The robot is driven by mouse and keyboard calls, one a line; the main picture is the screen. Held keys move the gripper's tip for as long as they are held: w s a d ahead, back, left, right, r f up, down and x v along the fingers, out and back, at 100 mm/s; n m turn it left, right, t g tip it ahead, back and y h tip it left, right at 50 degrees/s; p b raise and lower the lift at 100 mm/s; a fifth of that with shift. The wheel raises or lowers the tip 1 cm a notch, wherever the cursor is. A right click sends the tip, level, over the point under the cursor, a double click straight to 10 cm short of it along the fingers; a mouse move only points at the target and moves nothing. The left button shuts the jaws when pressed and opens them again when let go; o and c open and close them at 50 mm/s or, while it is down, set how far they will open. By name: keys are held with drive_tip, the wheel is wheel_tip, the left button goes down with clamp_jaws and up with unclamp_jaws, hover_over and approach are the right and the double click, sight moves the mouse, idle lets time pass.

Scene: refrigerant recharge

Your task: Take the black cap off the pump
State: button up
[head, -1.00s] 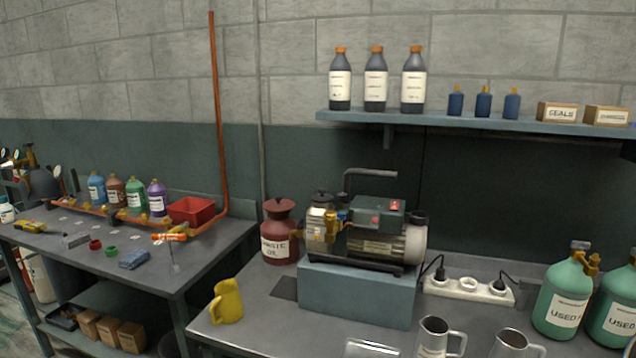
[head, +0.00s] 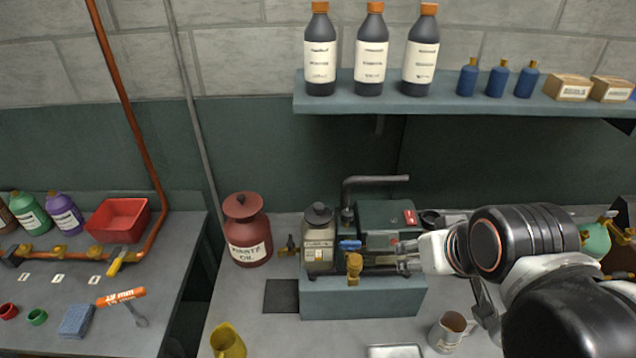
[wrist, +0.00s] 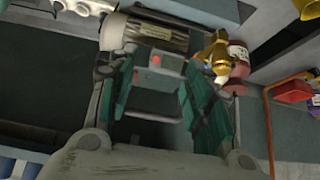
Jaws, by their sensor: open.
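The pump (head: 385,228) stands on a blue-grey block (head: 360,303) on the workbench. Its black cap (head: 318,213) sits on top of the labelled clear-and-tan reservoir (head: 319,250) at the pump's left end. My gripper (head: 405,257) is in front of the pump body, to the right of the cap and lower in the picture, apart from the cap. In the wrist view my gripper (wrist: 158,68) has its two green-padded fingers spread, with nothing held. The pump body (wrist: 150,38) shows beyond them, tilted in the picture. I cannot make out the cap in the wrist view.
A brass fitting (head: 354,266) and a blue valve handle (head: 350,245) are right of the reservoir. A red waste oil can (head: 247,232) stands to the left. The shelf (head: 420,100) overhangs at the back.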

drive_tip(key=w+a+r+n+p, duration=0.1)
drive_tip(key=w+a+r+p, duration=0.15)
drive_tip(key=r+p, duration=0.75)
drive_tip(key=n+g+y, duration=0.3)
drive_tip(key=n, duration=0.3)
approach(318, 206)
drive_tip(key=b+x, duration=0.1)
drive_tip(key=x, duration=0.2)
drive_tip(key=shift+w+d+f+b, duration=0.1)
drive_tip(key=shift+w+f+b, duration=0.1)
drive_tip(key=shift+b, duration=0.15)
drive_tip(key=x, duration=0.4)
drive_tip(key=shift+w+a+f, duration=0.15)
drive_tip(key=shift+a+f, duration=0.15)
drive_tip(key=shift+f, duration=0.25)
drive_tip(key=c, duration=1.1)
